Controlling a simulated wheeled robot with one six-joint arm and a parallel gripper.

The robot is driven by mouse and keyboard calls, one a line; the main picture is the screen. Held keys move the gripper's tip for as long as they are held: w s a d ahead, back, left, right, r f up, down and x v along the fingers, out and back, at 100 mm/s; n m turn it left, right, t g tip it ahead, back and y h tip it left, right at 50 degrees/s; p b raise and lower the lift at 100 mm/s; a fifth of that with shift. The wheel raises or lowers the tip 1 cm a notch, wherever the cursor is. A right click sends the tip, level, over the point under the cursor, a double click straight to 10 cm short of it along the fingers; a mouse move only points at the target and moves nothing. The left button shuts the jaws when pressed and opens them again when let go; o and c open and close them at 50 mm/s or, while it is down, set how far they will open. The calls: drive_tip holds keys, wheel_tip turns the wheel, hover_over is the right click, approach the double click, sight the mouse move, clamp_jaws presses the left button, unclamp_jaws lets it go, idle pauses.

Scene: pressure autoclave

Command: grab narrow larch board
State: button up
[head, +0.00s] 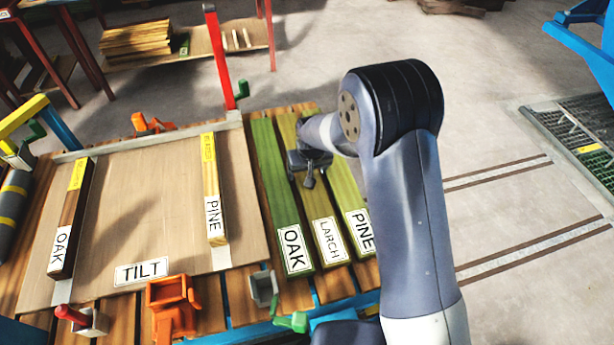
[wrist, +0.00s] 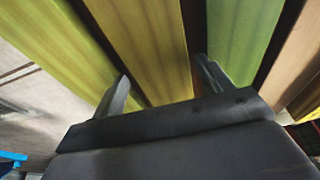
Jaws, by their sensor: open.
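The larch board (head: 320,206) is the middle one of three long boards lying side by side, with a LARCH label on its near end. In the wrist view the olive-yellow larch board (wrist: 146,45) runs between my finger tips. My gripper (head: 309,168) is open over this board and hides part of it. In the wrist view my gripper (wrist: 163,85) has one finger near the gap on each side of the board. I cannot tell how far down the fingers reach.
A green oak board (head: 276,185) and a yellow-green pine board (head: 350,203) flank the larch closely. On the left, a TILT panel (head: 130,215) carries another oak board (head: 70,218) and a narrow pine board (head: 211,185). A red post (head: 219,60) stands behind.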

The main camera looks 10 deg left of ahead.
drive_tip(key=shift+w+a+f, duration=0.1)
drive_tip(key=shift+w+f, duration=0.1)
drive_tip(key=shift+f, duration=0.45)
drive_tip(key=shift+c, duration=0.2)
drive_tip(key=c, duration=1.1)
drive_tip(key=shift+r, duration=0.1)
drive_tip(key=shift+c, duration=0.2)
